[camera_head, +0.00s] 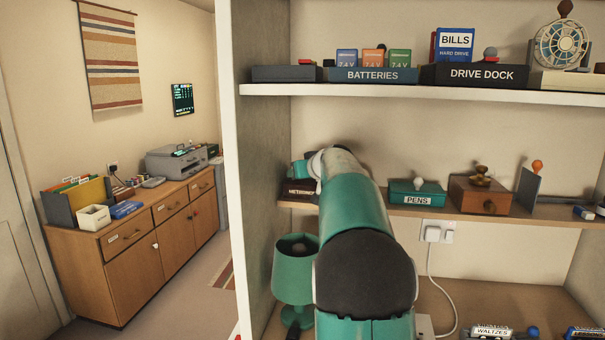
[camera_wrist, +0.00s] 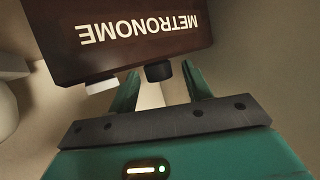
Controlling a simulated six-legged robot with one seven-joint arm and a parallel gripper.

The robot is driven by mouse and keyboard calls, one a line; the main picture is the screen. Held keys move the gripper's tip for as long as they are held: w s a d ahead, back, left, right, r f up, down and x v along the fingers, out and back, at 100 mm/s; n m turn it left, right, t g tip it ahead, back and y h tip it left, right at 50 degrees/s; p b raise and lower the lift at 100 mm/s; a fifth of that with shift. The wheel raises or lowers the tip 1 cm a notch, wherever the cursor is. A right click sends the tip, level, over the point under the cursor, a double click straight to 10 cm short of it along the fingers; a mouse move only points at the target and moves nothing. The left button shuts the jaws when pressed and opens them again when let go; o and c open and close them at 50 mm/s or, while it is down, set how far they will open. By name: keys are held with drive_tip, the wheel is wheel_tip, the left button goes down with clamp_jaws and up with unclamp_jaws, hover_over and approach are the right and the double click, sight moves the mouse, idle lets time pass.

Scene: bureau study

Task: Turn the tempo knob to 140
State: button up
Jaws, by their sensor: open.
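The metronome (camera_wrist: 140,30) is a dark brown box, its white label upside down in the wrist view. A black knob (camera_wrist: 159,72) sticks out of its edge, and a white knob or button (camera_wrist: 102,87) sits to the left of it. My gripper (camera_wrist: 160,71) is open, one finger on each side of the black knob, with a visible gap on both sides. The white one lies outside the left finger. No tempo scale or number can be read. In the head view the metronome (camera_head: 297,189) stands at the left end of the middle shelf, partly hidden by my arm.
A green pens box (camera_head: 417,193) and a wooden box with a brass knob (camera_head: 480,195) stand right of my arm. A green lamp (camera_head: 295,268) is below the metronome. The shelf unit's side wall (camera_head: 262,200) is close on the left.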

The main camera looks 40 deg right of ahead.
drive_tip(key=c, duration=1)
drive_tip(key=shift+o, duration=0.2)
drive_tip(key=shift+a+m+h, duration=0.15)
drive_tip(key=shift+m+h, duration=0.25)
drive_tip(key=shift+w+a+m+g+h, duration=0.15)
drive_tip(key=shift+m+g+h, duration=0.4)
drive_tip(key=shift+m+h, duration=0.35)
drive_tip(key=shift+w+a+m+g+h, duration=0.1)
drive_tip(key=shift+m+g+h, duration=0.45)
drive_tip(key=shift+m+h, duration=0.3)
drive_tip(key=shift+m+g+h, duration=0.3)
drive_tip(key=shift+m+h, duration=0.05)
drive_tip(key=shift+h, duration=0.1)
drive_tip(key=shift+s+d+m+g+h, duration=0.1)
drive_tip(key=shift+m+g+h, duration=0.2)
drive_tip(key=shift+m, duration=0.2)
